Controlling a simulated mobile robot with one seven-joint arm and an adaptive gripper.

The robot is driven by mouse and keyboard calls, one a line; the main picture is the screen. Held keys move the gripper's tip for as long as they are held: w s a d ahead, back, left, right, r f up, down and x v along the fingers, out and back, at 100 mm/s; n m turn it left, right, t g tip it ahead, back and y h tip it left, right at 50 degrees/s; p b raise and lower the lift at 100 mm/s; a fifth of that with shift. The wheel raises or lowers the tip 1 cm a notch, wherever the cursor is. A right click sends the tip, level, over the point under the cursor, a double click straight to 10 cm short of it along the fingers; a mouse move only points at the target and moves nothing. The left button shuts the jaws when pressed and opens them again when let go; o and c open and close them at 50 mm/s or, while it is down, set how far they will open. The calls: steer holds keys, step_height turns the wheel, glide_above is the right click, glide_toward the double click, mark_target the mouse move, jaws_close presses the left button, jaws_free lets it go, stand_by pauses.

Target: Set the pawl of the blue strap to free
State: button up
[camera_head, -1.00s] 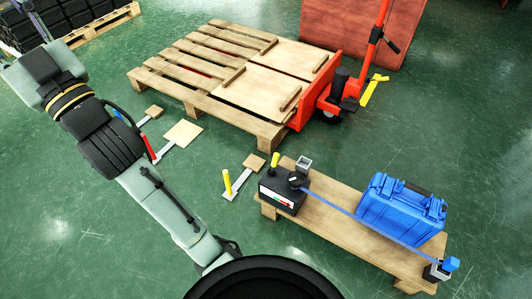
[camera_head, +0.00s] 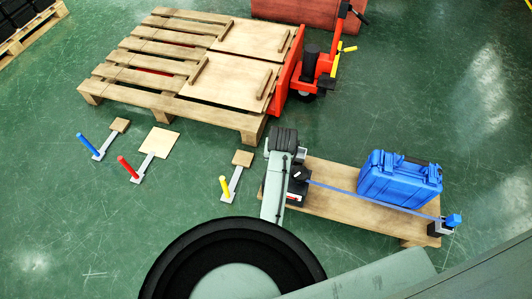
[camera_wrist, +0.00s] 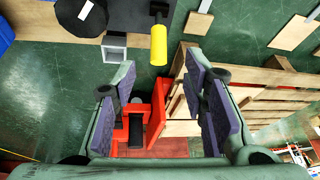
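The blue strap (camera_head: 365,196) runs from the black ratchet box (camera_head: 299,188) past the blue case (camera_head: 400,180) to a blue-topped post (camera_head: 447,222). My arm hides the box's left part in the head view. In the wrist view, a lever with a yellow grip (camera_wrist: 158,45) sticks out from the dark box, beside a black round knob (camera_wrist: 82,14) and a grey square bracket (camera_wrist: 115,47). I cannot tell the pawl's setting. My gripper (camera_wrist: 160,72) is open and empty, its fingers to either side of the yellow grip's line, apparently short of it.
The wooden board (camera_head: 335,210) carries box, case and post. Behind it stand a pallet (camera_head: 165,98) and a red pallet jack (camera_head: 290,75). Floor levers with blue (camera_head: 87,141), red (camera_head: 127,166) and yellow (camera_head: 224,186) grips stand left. Green floor between is clear.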

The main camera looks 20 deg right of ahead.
steer(key=x, duration=1)
steer(key=shift+w+d+f, duration=0.1)
steer(key=shift+d+f, duration=0.05)
steer(key=shift+f, duration=0.2)
steer(key=shift+c, duration=0.2)
jaws_close()
